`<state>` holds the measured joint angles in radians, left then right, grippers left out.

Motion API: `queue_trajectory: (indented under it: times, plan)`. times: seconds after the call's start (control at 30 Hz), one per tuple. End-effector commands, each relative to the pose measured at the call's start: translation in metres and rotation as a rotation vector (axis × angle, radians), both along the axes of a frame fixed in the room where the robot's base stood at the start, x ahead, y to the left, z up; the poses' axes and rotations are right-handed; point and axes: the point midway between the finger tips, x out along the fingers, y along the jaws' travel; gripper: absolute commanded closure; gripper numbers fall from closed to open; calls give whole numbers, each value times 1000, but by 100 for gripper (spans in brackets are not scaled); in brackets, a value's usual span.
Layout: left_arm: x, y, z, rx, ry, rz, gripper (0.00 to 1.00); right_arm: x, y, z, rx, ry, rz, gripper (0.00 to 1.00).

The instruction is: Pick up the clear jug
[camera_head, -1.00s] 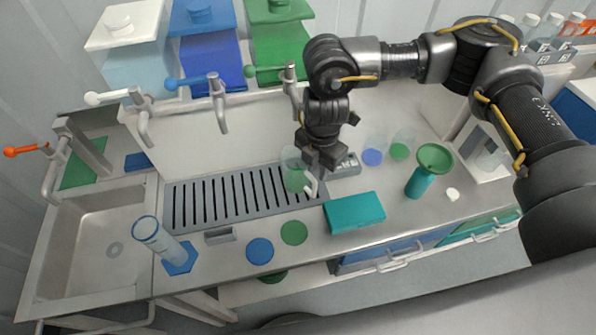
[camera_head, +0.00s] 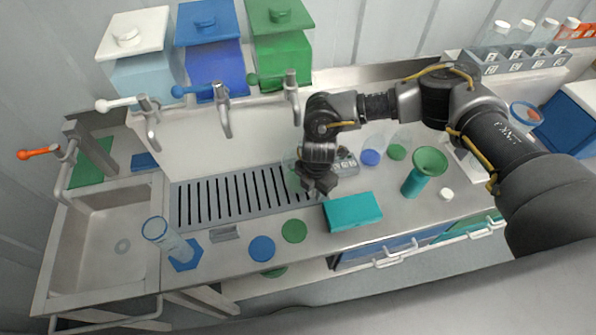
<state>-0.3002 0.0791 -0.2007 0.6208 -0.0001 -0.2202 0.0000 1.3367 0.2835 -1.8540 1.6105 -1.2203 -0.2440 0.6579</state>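The clear jug (camera_head: 294,178) stands at the right end of the slotted drain grate (camera_head: 228,196), with a green tint in its lower part. My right gripper (camera_head: 318,188) points down just to the right of the jug, on the side where its handle was seen earlier. The gripper and wrist now hide the handle and part of the jug's right side. I cannot tell whether the fingers touch the handle or are closed on it. My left gripper is not in view.
A teal box (camera_head: 352,212) lies close to the right of the gripper. A green funnel-topped vessel (camera_head: 424,170) stands farther right. Taps (camera_head: 223,118) overhang the grate's back.

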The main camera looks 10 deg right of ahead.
Motion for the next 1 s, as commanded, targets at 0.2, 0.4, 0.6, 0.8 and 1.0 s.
queue_trajectory:
  times: [0.2, 0.4, 0.6, 0.8, 1.0]
  plan:
    - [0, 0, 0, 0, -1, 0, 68, 0, 0, -1, 1, -1, 1, 77]
    - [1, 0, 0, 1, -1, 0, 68, 0, 0, -1, 1, -1, 0, 100]
    - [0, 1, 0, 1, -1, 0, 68, 1, 0, 0, 1, -2, 0, 100]
    - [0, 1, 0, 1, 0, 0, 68, 1, 1, 0, 1, -2, 0, 100]
    - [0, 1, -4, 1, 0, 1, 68, 2, 1, 12, 3, -4, 2, 100]
